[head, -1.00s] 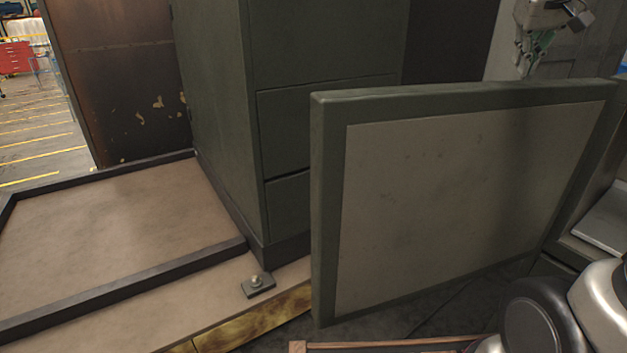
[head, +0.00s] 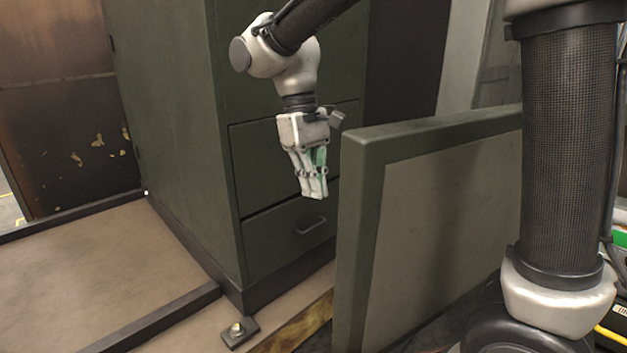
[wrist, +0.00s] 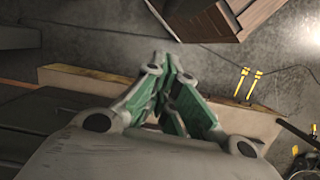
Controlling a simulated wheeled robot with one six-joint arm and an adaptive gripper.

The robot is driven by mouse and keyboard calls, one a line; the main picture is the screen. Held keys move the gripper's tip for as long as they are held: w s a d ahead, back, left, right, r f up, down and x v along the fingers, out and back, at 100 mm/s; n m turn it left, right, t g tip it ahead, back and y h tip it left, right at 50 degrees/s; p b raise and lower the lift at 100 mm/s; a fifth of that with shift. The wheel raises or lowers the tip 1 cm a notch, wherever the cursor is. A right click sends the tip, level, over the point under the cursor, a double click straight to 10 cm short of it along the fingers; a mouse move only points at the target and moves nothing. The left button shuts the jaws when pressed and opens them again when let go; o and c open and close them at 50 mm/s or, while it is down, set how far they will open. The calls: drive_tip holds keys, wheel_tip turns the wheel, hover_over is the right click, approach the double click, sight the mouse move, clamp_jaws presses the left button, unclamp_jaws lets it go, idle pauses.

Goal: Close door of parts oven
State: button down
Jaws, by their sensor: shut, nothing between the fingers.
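The oven door (head: 440,215) is a thick dark green panel with a paler grey-beige inset. It stands open, swung out in the right half of the head view, partly hidden behind my arm. The oven body it belongs to is not clearly shown. My gripper (head: 314,197) points down just left of the door's free edge, in front of the green drawer cabinet, apart from the door as far as I can tell. Its fingers are shut and empty. In the wrist view my gripper (wrist: 175,62) shows its green-padded fingers together, pointing over the floor.
A green cabinet (head: 175,110) with drawers stands behind my gripper. A low framed platform (head: 130,260) lies left, with a bolted foot plate (head: 239,333) at the cabinet's corner. A rusty panel (head: 60,120) stands at the far left. A wooden box (wrist: 225,15) shows in the wrist view.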

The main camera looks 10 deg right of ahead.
drive_tip(key=s+d+f, duration=0.3)
drive_tip(key=s+f, duration=0.1)
drive_tip(key=f, duration=0.2)
drive_tip(key=shift+s+f, duration=0.15)
drive_tip(key=shift+s, duration=0.25)
